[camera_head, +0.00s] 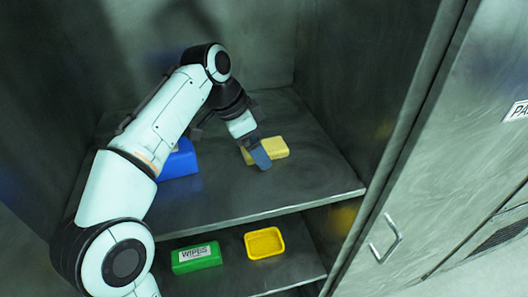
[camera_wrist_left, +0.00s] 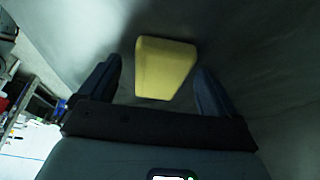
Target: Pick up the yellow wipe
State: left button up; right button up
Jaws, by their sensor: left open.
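The yellow wipe (camera_head: 275,148) lies on the upper shelf of the metal cabinet, right of its middle. It also shows in the left wrist view (camera_wrist_left: 163,68), ahead of the fingers and framed between them. My left gripper (camera_head: 256,154) reaches in from the left and points down at the wipe, partly covering its left side. In the wrist view its two dark fingers (camera_wrist_left: 158,80) stand apart, with a visible gap to the wipe on each side. Whether the fingertips are down at the wipe's level is hard to tell. My right gripper is out of view.
A blue box (camera_head: 179,161) stands on the upper shelf, partly behind my left arm. The lower shelf holds a green box labelled WIPES (camera_head: 196,257) and a yellow tray (camera_head: 264,242). A cabinet door with a handle (camera_head: 386,238) is at right. The upper shelf's front (camera_head: 270,195) is bare.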

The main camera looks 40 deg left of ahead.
pick_arm(q)
jog(key=shift+w, duration=0.1)
jog(key=c, duration=1.1)
